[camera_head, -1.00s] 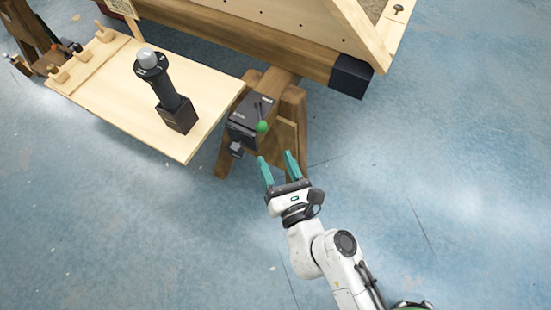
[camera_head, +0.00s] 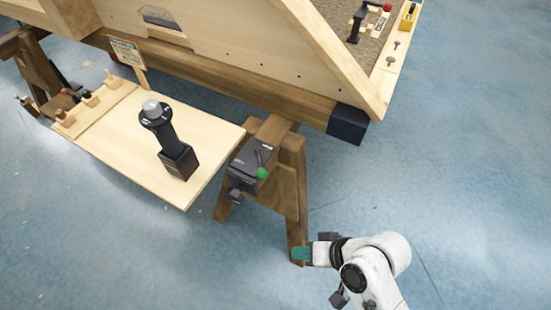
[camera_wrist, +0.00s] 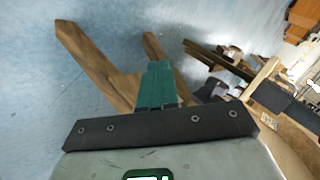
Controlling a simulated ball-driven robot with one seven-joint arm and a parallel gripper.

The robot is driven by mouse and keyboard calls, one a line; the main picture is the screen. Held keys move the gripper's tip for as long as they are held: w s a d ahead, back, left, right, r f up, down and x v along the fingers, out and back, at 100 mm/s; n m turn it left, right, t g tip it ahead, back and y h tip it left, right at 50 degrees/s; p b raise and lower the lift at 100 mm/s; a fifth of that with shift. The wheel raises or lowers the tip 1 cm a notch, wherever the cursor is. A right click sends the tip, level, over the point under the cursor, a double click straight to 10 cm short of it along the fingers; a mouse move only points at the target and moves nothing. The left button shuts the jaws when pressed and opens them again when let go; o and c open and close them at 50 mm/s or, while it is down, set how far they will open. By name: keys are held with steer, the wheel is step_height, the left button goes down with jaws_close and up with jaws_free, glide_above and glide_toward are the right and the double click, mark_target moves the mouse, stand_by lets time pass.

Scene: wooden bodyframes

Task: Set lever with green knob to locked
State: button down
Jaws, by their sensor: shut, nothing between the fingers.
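The green knob (camera_head: 262,173) sits at the end of a short dark lever on a black box (camera_head: 243,170). The box is mounted at the end of the wooden trestle beam, with small pale labels too small to read. My gripper (camera_head: 300,254) is below and to the right of the knob in the head view, clear of it, beside the foot of a trestle leg. Its teal fingers are together and empty. In the wrist view the shut fingers (camera_wrist: 157,85) point toward the wooden trestle legs (camera_wrist: 95,65). I cannot make out the green knob there.
A pale wooden board (camera_head: 115,122) left of the box carries a black post with a grey ball top (camera_head: 165,135). A large wooden frame (camera_head: 230,50) with a black end cap (camera_head: 347,123) spans above. The blue floor at right is open.

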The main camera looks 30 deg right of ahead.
steer(key=s+d+n+g+h+p, duration=0.2)
steer(key=d+n+g+h, duration=0.1)
steer(key=d, duration=0.3)
steer(key=n+y+p, duration=0.4)
steer(key=n+p, duration=0.2)
steer(key=p, duration=1.3)
glide_toward(260, 163)
steer(key=s+d+r, duration=0.1)
steer(key=d+r, duration=0.2)
steer(key=d, duration=0.4)
steer(key=w+a+f, duration=0.1)
steer(key=a+f, duration=0.8)
steer(key=shift+b, duration=0.35)
steer(key=shift+a, duration=0.2)
